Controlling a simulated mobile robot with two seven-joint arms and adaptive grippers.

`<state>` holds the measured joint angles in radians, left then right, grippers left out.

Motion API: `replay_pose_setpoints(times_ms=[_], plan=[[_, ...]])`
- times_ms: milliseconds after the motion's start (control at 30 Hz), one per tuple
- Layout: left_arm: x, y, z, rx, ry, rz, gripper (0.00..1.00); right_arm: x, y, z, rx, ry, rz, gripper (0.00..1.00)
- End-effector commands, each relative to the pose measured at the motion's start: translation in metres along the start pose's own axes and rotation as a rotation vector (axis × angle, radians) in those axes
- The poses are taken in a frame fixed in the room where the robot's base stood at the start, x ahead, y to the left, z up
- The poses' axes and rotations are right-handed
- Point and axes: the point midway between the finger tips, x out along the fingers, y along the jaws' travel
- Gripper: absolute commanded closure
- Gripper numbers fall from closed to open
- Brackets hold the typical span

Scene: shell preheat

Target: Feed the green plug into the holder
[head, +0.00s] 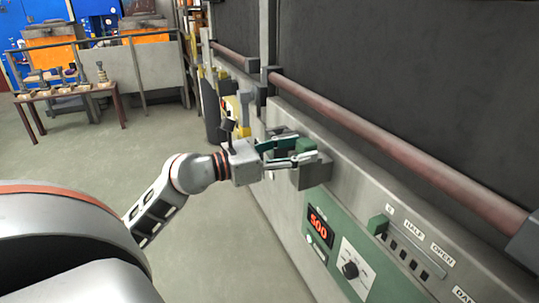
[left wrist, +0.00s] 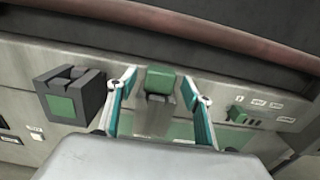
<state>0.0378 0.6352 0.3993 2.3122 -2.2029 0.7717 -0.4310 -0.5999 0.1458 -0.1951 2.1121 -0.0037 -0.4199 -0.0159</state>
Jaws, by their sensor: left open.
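The green plug (left wrist: 160,77) is a small block resting on a grey bracket (head: 315,176) that juts from the machine's front panel. My left gripper (head: 304,152) is open, with one finger on each side of the plug; in the left wrist view gaps show between plug and fingers. In the head view the fingers partly cover the plug (head: 297,144). A dark grey block with a slotted top and a green square face, which looks like the holder (left wrist: 77,92), stands left of the gripper in the left wrist view. My right gripper is not in view.
A long reddish bar (head: 390,145) runs above the panel. A table with small parts (head: 68,93) stands far left; the floor between is clear.

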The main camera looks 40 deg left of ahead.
Motion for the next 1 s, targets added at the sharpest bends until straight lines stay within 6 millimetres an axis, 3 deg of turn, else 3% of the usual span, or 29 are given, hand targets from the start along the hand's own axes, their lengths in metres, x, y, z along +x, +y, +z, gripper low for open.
replay_pose_setpoints(times_ms=[533,733,1000], plan=[[-0.083,0.0,-0.001,-0.001,0.001,0.002,0.5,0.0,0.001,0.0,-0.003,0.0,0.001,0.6],[-0.096,0.0,0.0,0.001,0.0,0.0,0.5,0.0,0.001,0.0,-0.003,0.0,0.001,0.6],[-0.097,0.0,0.0,0.001,-0.001,0.0,0.5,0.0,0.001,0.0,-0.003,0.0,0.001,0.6]])
